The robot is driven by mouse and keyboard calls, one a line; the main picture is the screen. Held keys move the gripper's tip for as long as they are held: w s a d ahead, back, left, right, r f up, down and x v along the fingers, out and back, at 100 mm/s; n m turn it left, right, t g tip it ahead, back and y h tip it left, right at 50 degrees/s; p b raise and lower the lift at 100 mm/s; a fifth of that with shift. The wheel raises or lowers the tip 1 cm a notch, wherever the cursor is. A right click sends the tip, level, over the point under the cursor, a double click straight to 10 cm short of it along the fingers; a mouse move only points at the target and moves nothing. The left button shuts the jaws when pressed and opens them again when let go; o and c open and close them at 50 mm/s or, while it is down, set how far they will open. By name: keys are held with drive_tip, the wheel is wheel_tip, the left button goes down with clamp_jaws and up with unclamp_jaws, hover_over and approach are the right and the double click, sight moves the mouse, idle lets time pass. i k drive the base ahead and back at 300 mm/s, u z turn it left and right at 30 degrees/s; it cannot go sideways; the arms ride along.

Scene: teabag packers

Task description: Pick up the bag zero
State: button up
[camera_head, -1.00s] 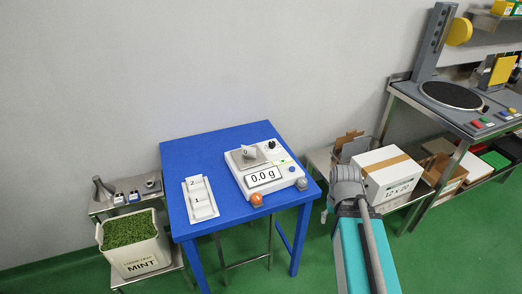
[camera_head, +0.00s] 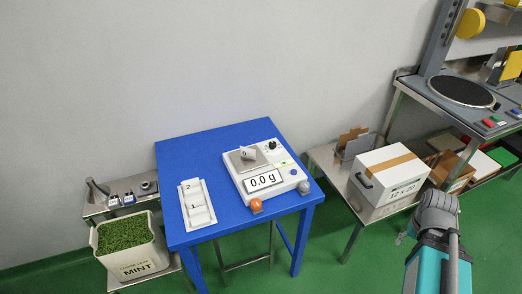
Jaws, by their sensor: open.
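The bag zero (camera_head: 248,153) is a small white packet marked 0. It rests tilted on the metal pan of the white scale (camera_head: 236,176), whose display reads 0.0 g. Bags 2 (camera_head: 189,187) and 1 (camera_head: 198,214) lie in a white tray (camera_head: 211,219) left of the scale. My gripper (camera_head: 405,238) is at the lower right, over the floor in the picture and well away from bag zero. It is small and partly hidden behind my wrist; it holds nothing that I can see.
The blue table (camera_head: 243,218) bears the scale and tray. An orange ball (camera_head: 256,206) and a grey ball (camera_head: 304,187) sit at the scale's front. A white carton (camera_head: 377,192) stands on a steel bench at right. A mint bin (camera_head: 130,264) stands at left.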

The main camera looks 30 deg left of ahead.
sight(246, 152)
drive_tip(key=z, duration=0.15)
drive_tip(key=k, duration=0.95)
drive_tip(key=u, duration=1.25)
drive_tip(key=i, duration=0.95)
